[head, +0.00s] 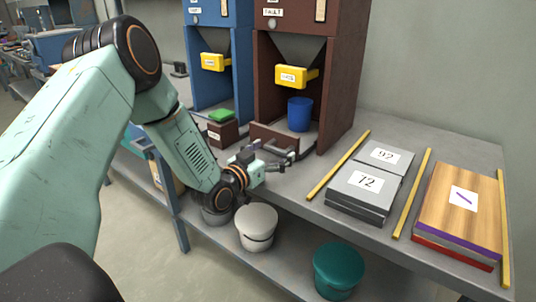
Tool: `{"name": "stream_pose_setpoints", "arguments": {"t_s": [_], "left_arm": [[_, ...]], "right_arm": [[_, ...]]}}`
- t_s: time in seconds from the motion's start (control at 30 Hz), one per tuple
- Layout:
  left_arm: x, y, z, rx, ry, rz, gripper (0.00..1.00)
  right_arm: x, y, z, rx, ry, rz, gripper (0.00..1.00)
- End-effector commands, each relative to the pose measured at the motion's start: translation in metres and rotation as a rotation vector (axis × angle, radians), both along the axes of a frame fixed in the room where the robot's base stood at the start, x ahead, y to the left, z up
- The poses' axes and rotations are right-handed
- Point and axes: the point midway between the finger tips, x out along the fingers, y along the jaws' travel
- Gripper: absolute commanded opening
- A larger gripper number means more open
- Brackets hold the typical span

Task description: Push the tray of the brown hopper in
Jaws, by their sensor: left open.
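The brown hopper (339,85) stands at the back of the bench, with a yellow labelled part (291,77) in its upper opening. Its tray (268,135) has a brown front and shows low at the hopper's front, sticking out toward me. A blue cup (300,114) stands upright in the lower bay, behind the tray front. My left gripper (288,161) is open and empty just in front of the tray front. I cannot tell whether it touches the tray. My left wrist hides some of the bench edge there. My right gripper is not in view.
A blue hopper (244,45) stands to the left, with a brown box (222,135) and green block (221,116) before it. Right are grey plates (372,180), yellow bars (338,165) and a wooden board (462,200). Pails (256,222) sit on the lower shelf.

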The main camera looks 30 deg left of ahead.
Motion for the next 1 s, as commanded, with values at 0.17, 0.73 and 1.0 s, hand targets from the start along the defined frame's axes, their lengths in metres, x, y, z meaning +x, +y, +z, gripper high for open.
{"name": "stream_pose_setpoints", "arguments": {"t_s": [0.17,0.73,1.0], "left_arm": [[-0.019,0.003,0.0,-0.006,0.001,0.004,0.93],[-0.088,0.009,0.001,-0.006,-0.002,0.006,0.93],[-0.106,0.011,0.001,-0.005,-0.001,0.008,0.93]], "right_arm": [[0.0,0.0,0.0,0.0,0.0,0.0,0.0],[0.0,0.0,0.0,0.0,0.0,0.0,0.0],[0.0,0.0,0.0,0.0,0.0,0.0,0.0]]}}
